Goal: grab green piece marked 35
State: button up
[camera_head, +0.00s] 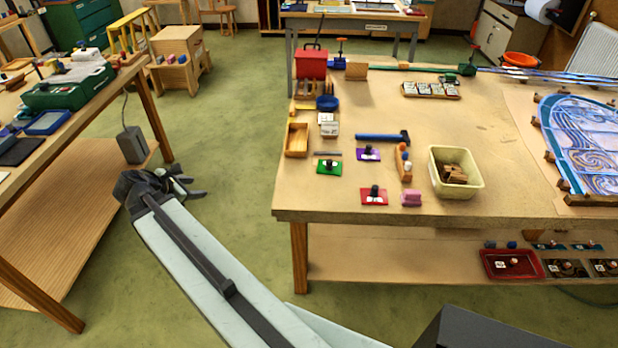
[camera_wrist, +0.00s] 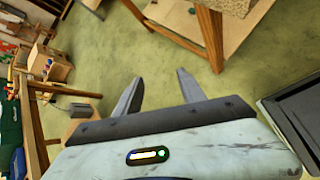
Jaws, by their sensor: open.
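A green piece (camera_head: 329,167) with a dark knob and a small white label lies on the wooden table (camera_head: 480,130), near its front left part. The number on its label is too small to read. My gripper (camera_head: 196,187) is open and empty, over the floor to the left of the table and apart from the piece. In the wrist view my gripper (camera_wrist: 157,92) shows two spread fingers with only floor between them. The green piece does not show in the wrist view.
A purple piece (camera_head: 368,154), a red piece (camera_head: 374,196), a pink block (camera_head: 411,199) and a blue hammer (camera_head: 378,137) lie near the green piece. A cream bin (camera_head: 456,159) stands to the right. A workbench (camera_head: 40,120) stands left. Green floor (camera_head: 235,130) lies clear between bench and table.

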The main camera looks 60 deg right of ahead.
jog(key=s+d+f+g+h+b, duration=0.25)
jog(key=s+d, duration=0.35)
jog(key=d, duration=0.6)
jog(key=m+g+b, duration=0.2)
jog(key=g+b, duration=0.3)
jog(key=b, duration=0.1)
send_near(331, 161)
jog(key=shift+s+d+f+t, duration=0.25)
jog(key=shift+s+d+f, duration=0.5)
jog(key=shift+s+f, duration=0.2)
jog(key=shift+b+x, duration=0.55)
jog(key=shift+x, duration=0.65)
jog(key=x, duration=0.1)
jog(key=b+x, duration=0.1)
jog(key=x, duration=0.2)
jog(key=shift+w+d, duration=0.3)
jog(key=shift+d, duration=0.2)
jog(key=shift+s+d, duration=0.2)
jog(key=shift+d, duration=0.15)
grip_shut()
